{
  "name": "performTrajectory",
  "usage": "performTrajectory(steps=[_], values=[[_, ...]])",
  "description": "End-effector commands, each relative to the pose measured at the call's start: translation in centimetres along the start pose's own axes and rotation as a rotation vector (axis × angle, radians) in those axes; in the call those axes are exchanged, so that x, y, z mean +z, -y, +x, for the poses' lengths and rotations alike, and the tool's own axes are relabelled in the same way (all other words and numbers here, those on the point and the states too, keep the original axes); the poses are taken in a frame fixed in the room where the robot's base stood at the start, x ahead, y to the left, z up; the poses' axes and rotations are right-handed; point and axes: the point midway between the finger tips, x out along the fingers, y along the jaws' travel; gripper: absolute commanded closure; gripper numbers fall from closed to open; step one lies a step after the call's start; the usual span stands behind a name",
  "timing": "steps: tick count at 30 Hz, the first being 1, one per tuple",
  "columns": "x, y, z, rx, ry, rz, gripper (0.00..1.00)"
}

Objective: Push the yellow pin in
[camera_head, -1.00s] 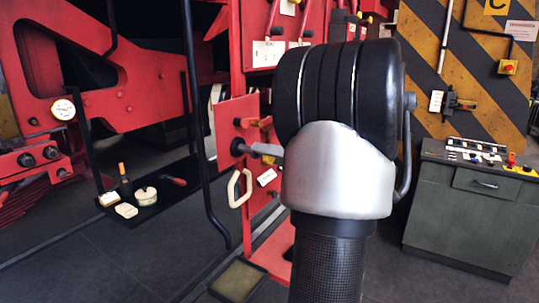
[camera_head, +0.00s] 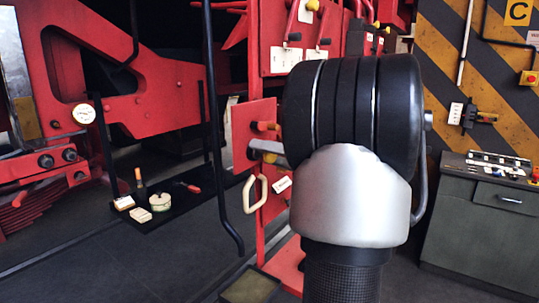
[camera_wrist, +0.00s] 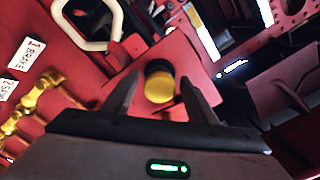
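The yellow pin (camera_wrist: 159,88) has a round yellow head with a dark collar behind it, against a red panel in the wrist view. My gripper (camera_wrist: 160,78) is open, with one dark finger on each side of the pin head. Gaps show between the fingers and the pin, and I cannot tell any contact. How deep the pin sits is not clear. In the head view my own arm covers part of the red panel (camera_head: 245,125), and my fingers cannot be made out there.
A cream loop handle (camera_head: 256,193) hangs at the red panel; the wrist view shows a similar handle (camera_wrist: 117,30) at upper left. Yellow valve parts (camera_wrist: 38,100) and white labels lie left there. A black pipe (camera_head: 217,150) stands left of the panel. A green-grey cabinet (camera_head: 460,235) stands right.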

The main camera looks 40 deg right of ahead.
Motion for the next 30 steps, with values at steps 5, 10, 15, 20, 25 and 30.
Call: performTrajectory(steps=[5, 10, 15, 20, 25, 30], values=[[0.0, -0.1, -0.5, 0.001, -0.001, 0.000, 0.47], [0.1, -0.2, -2.9, 0.003, -0.003, 0.000, 0.47], [0.1, -0.3, -7.0, 0.004, -0.004, -0.001, 0.47], [0.1, -0.3, -11.0, 0.003, -0.004, -0.001, 0.47], [0.1, -0.2, -14.5, 0.004, -0.002, -0.001, 0.47], [0.0, -0.1, -16.7, 0.001, -0.001, 0.000, 0.47]])
